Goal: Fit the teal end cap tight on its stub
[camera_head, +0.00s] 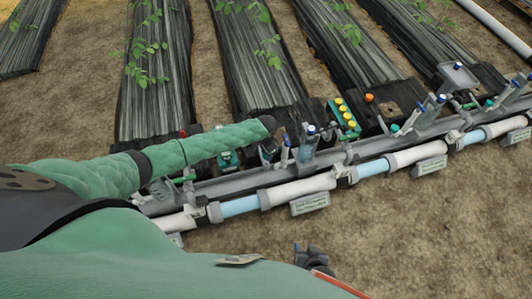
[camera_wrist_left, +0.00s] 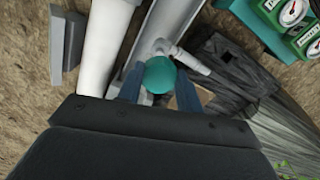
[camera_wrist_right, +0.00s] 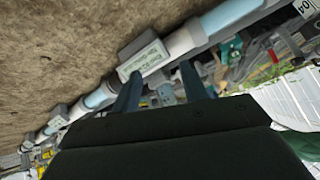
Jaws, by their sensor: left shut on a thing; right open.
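The teal end cap (camera_wrist_left: 160,75) shows as a round teal face between the fingers of my left gripper (camera_wrist_left: 160,90) in the left wrist view. The gripper is shut on it. A grey fitting with a pale branch (camera_wrist_left: 182,56) lies just beyond the cap; I cannot tell whether cap and stub touch. In the head view my left gripper (camera_head: 268,124) is over the pipe row, mostly hidden by its own arm, and the cap is not clear there. My right gripper (camera_head: 311,257) is open and empty over bare soil in front of the pipes; its spread fingers show in the right wrist view (camera_wrist_right: 160,92).
A white and light-blue pipe (camera_head: 300,191) with label plates (camera_head: 310,204) runs along the front of the grey pipe row. A green tray of yellow caps (camera_head: 344,116) and an orange ball (camera_head: 369,97) are behind it. Dial gauges (camera_wrist_left: 293,12) show at upper right. Front soil is free.

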